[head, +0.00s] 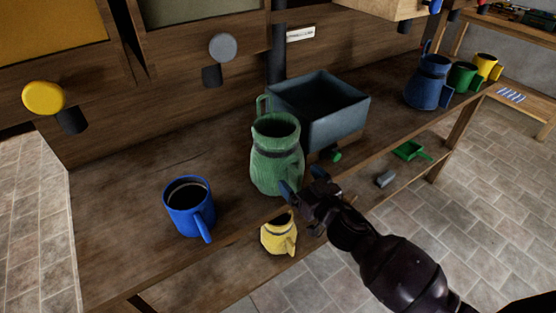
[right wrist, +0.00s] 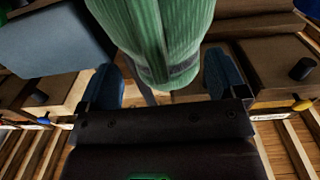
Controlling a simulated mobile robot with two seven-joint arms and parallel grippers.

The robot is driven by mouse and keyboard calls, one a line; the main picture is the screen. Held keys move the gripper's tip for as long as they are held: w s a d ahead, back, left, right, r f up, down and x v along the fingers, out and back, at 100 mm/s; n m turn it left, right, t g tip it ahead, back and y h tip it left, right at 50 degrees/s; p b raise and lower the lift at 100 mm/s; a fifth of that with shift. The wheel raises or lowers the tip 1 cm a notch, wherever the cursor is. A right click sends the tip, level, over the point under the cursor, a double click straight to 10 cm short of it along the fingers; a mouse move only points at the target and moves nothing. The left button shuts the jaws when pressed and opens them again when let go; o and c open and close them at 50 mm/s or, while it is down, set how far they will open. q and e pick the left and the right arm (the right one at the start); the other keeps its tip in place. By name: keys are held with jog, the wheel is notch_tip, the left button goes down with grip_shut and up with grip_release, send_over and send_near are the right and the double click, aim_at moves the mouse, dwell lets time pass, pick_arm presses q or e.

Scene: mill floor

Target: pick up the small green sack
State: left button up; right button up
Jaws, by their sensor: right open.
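The green sack (head: 277,160) stands upright on the wooden bench top, with a dark band round its narrow neck and an open, flared top. A green loop shows behind its top. My right gripper (head: 304,181) is at the sack's lower right side, open, with blue fingertips. In the right wrist view the green sack (right wrist: 158,35) and its dark band show just beyond and between the open fingers (right wrist: 161,82). I cannot tell whether either finger touches it. My left gripper is not in view.
A blue mug (head: 190,208) stands left of the sack. A grey bin (head: 340,118) stands close behind it. A blue vessel (head: 427,88) and green and yellow mugs stand farther right. The bench is bare at far left.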

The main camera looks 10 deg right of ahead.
jog(key=shift+x, duration=1.7)
grip_shut()
